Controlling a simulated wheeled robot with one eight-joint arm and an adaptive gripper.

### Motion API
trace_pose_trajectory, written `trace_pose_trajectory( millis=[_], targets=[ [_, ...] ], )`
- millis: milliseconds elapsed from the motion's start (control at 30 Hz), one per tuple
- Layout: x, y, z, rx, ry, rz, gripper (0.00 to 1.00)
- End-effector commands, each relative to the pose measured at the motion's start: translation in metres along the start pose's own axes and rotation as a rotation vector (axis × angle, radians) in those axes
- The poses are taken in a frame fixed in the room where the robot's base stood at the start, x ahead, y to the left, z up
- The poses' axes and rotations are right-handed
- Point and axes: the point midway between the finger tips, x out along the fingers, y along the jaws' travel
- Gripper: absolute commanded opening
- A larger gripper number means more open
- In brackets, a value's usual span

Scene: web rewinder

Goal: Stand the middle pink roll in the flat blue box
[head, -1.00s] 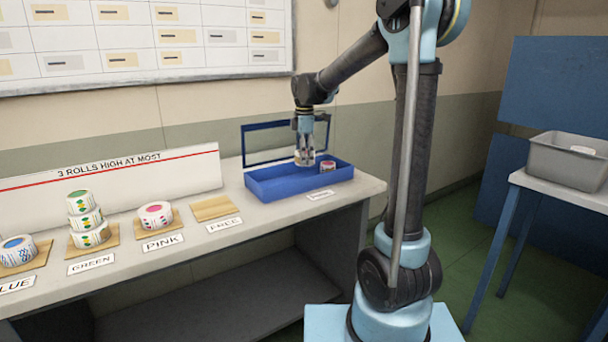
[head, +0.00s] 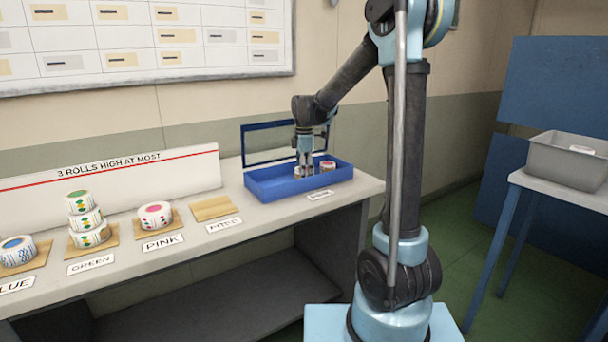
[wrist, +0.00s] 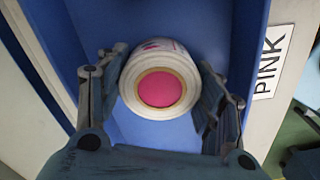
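A white roll with a pink core (wrist: 160,88) sits between the fingers of my gripper (wrist: 162,75), its core facing the wrist camera. Both fingers touch its sides. In the head view my gripper (head: 304,170) reaches down into the left-middle part of the flat blue box (head: 285,191), with the held roll low between its fingers. I cannot tell whether the roll touches the box floor. Another roll (head: 328,166) stands in the box to the right of my gripper. One pink-core roll (head: 155,214) sits on the board behind the PINK label.
The box's blue-framed clear lid (head: 258,147) stands open at the back. Left of the box are an empty board (head: 212,208), a stack of green-core rolls (head: 85,220) and a blue-core roll (head: 17,252). A grey bin (head: 568,160) stands on another table at right.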

Motion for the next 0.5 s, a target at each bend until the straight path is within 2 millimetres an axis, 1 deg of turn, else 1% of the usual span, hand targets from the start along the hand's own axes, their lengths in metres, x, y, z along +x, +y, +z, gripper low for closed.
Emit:
trace_pose_trajectory(
  millis=[33, 67, 400, 500],
  targets=[
    [-0.0002, 0.0, -0.0001, 0.0, 0.0, 0.0, 0.74],
    [-0.0002, 0.0, -0.0002, 0.0, 0.0, 0.0, 0.81],
    [-0.0005, -0.0002, -0.0004, -0.001, 0.0, 0.0, 0.81],
    [-0.0036, -0.0004, -0.0004, -0.001, 0.0, 0.0, 0.81]
  ],
)
